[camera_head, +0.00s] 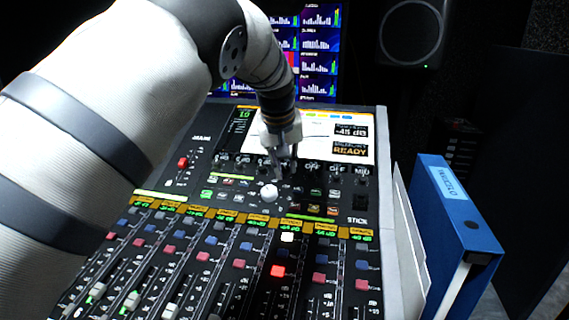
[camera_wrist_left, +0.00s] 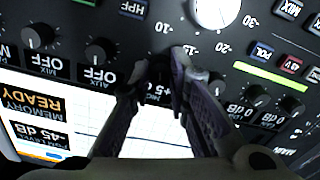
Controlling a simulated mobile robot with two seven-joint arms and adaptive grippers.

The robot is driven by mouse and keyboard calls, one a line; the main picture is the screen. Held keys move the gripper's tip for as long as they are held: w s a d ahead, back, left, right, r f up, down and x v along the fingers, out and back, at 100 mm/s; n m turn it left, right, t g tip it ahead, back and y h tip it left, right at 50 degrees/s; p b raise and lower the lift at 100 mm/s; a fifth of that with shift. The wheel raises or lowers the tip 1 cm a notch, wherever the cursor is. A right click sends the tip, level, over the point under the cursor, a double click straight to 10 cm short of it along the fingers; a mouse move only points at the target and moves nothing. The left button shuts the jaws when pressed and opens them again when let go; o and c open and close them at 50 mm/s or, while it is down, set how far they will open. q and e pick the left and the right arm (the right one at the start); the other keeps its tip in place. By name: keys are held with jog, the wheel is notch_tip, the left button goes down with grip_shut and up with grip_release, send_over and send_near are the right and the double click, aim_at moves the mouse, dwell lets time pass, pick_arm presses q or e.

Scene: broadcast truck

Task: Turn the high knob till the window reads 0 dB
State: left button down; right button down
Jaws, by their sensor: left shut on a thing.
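My left gripper (camera_head: 282,168) reaches down onto the console's upper knob row. In the left wrist view its fingers (camera_wrist_left: 163,80) are closed around a small dark knob, mostly hidden by them. I take this for the high knob, but its name is not legible. A small window (camera_wrist_left: 157,90) shows between the fingers; it seems to start with "+5", and the rest is covered. Two neighbouring knobs (camera_wrist_left: 254,97) have windows reading 0 dB. My right gripper is in neither view.
The mixing console (camera_head: 383,190) has several faders and lit buttons in front. Its screen (camera_head: 330,122) shows "-45 dB" and "READY". A white round knob (camera_head: 268,193) stands close to the gripper. A blue binder (camera_head: 450,215) stands to the right.

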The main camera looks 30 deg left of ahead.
pick_arm(q)
jog(key=shift+n, duration=1.1)
jog(key=c, duration=1.5)
grip_release()
jog(key=shift+c, duration=0.2)
jog(key=v, duration=1.2)
